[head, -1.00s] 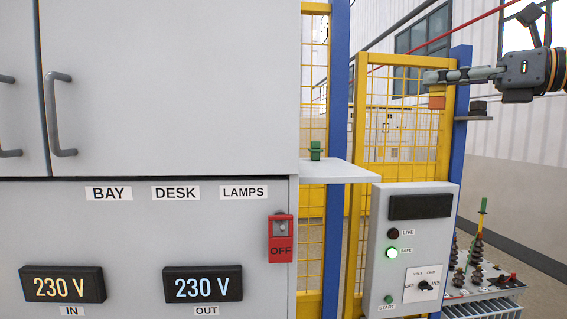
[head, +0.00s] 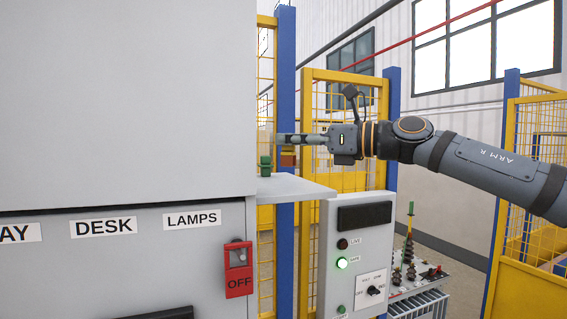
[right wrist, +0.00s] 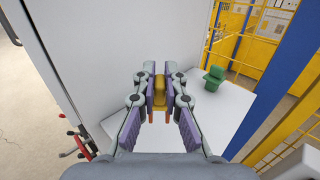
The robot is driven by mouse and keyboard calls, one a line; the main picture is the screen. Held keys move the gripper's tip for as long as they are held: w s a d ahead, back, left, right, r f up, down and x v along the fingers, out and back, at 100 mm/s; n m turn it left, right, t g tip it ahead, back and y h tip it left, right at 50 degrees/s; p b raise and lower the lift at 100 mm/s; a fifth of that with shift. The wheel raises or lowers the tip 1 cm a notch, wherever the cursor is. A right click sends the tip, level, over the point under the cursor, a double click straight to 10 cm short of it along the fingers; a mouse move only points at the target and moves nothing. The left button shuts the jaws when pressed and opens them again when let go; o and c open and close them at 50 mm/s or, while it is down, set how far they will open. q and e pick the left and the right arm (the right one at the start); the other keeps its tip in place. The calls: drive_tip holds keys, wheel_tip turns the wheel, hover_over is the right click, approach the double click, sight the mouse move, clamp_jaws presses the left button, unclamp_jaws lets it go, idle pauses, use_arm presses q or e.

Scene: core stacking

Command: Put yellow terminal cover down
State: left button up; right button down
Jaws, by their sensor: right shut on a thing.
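My right gripper (head: 284,140) reaches in from the right and is shut on the yellow terminal cover (head: 288,160), a small block with an orange-red lower part. In the right wrist view the cover (right wrist: 159,88) sits between the fingertips of the gripper (right wrist: 160,92), partly hidden by them. The cover appears held above the pale shelf (head: 298,189), which lies below the fingers in the right wrist view (right wrist: 228,110); the exact gap is unclear. My left gripper is out of view.
A green terminal cover (head: 265,165) stands on the shelf; it also shows in the right wrist view (right wrist: 213,77). The grey cabinet wall (head: 130,100) borders the shelf at the left. A blue post (head: 285,100) and yellow mesh fence (head: 345,100) stand behind.

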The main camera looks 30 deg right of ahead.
drive_tip(key=shift+f, duration=0.3)
drive_tip(key=shift+s+d, duration=0.2)
drive_tip(key=shift+s, duration=0.05)
drive_tip(key=shift+a+f, duration=0.3)
drive_tip(key=shift+f, duration=0.2)
drive_tip(key=f+b, duration=0.2)
drive_tip(key=f, duration=0.1)
drive_tip(key=shift+w+a+f+b, duration=0.1)
drive_tip(key=shift+w+a+b, duration=0.15)
drive_tip(key=shift+b, duration=0.15)
drive_tip(key=shift+d, duration=0.1)
drive_tip(key=c, duration=1.6)
unclamp_jaws()
drive_tip(key=shift+s+d, duration=0.1)
drive_tip(key=shift+o, duration=0.8)
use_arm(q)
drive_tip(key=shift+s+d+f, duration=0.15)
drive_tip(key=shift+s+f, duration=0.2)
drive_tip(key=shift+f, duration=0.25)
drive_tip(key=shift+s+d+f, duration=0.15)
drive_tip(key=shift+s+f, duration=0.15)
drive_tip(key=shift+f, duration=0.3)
